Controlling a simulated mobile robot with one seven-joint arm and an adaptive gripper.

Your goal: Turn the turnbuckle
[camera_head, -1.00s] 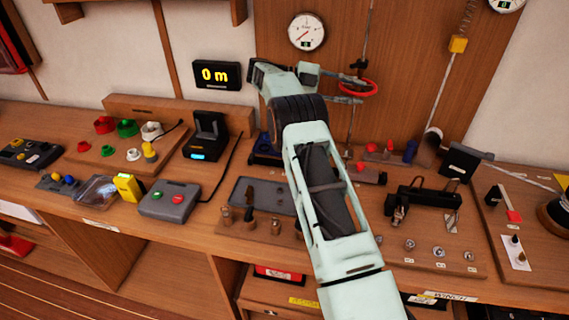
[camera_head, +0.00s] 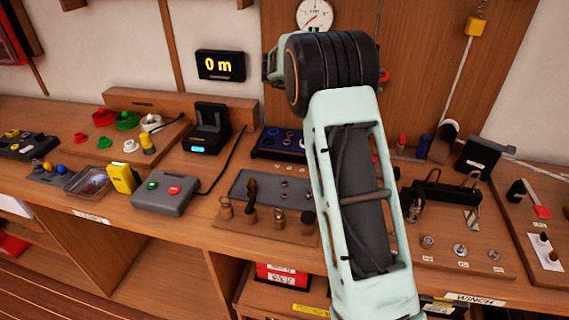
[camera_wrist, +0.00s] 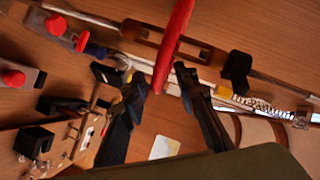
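The turnbuckle (camera_wrist: 143,33) shows in the wrist view as a brown, slotted body on a thin rod running across the picture. A long red bar (camera_wrist: 176,35) crosses it, with its lower end toward my gripper. My gripper (camera_wrist: 162,80) has its two black fingers apart, one on each side of the red bar's lower end. I see gaps beside the bar, so it does not look clamped. In the head view my arm hides the gripper and most of the turnbuckle. Only a small red piece (camera_head: 384,76) shows beside my wrist.
The bench below holds a grey button box (camera_head: 165,196) and several fittings. In the wrist view, a spring (camera_wrist: 262,104) and red-knobbed parts (camera_wrist: 14,77) lie close by.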

